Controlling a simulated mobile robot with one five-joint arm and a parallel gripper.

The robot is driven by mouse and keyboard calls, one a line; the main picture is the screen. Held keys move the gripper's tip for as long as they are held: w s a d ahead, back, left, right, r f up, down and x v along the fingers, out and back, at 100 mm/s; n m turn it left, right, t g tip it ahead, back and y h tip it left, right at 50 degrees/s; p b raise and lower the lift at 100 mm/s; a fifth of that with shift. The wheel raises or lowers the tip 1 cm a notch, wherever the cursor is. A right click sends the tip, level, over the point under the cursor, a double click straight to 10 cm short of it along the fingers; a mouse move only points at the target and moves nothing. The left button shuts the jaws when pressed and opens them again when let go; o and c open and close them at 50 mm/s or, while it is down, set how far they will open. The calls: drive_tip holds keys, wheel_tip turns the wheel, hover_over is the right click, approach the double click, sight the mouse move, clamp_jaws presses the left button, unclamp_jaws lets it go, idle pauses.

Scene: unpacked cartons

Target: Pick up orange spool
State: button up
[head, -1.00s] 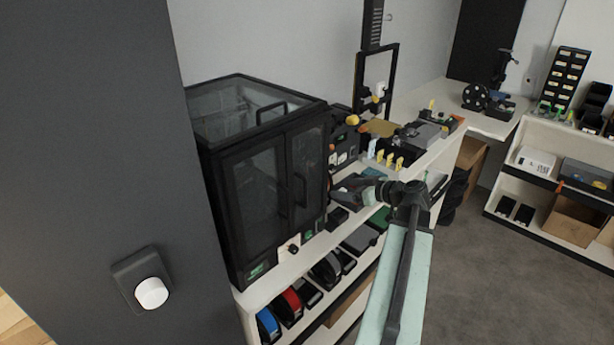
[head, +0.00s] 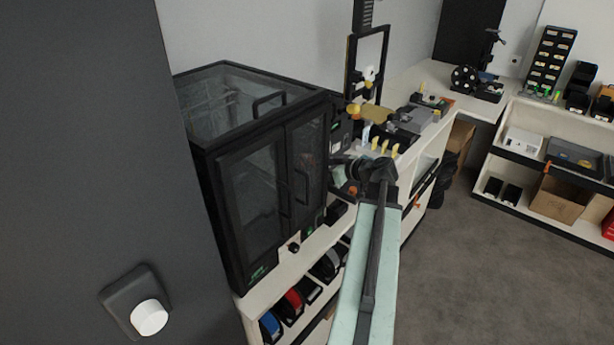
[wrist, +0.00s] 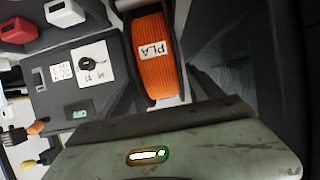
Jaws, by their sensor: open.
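The orange spool (wrist: 153,50) stands out in the upper middle of the wrist view, with a white PLA label on its orange winding and dark sides along it. In the head view a small orange patch (head: 351,188) just below my gripper seems to be the same spool, mostly hidden. My gripper (head: 346,172) is open at the end of my arm, over the workbench beside the black enclosure. The spool is close to it; I cannot tell whether the jaws are around it.
The glass-doored black enclosure (head: 255,180) stands close left of my gripper. Blue (head: 270,325) and red (head: 293,300) spools sit on the shelf below. Open floor (head: 480,260) lies right.

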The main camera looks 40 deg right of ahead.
drive_tip(key=b+x, duration=0.1)
drive_tip(key=x, duration=0.3)
drive_tip(key=shift+w+a, duration=0.15)
drive_tip(key=shift+w, duration=0.25)
clamp_jaws()
drive_tip(key=shift+r, duration=0.15)
drive_tip(key=shift+r, duration=0.3)
wheel_tip(320, 180, up, 3)
drive_tip(key=p, duration=0.3)
drive_tip(key=s+d, duration=0.2)
drive_tip(key=s, duration=0.5)
drive_tip(key=s+d+r+p, duration=0.1)
drive_tip(key=s+d, duration=0.2)
drive_tip(key=s, duration=0.5)
drive_tip(key=shift+d+p, duration=0.3)
drive_tip(key=shift+r, duration=0.1)
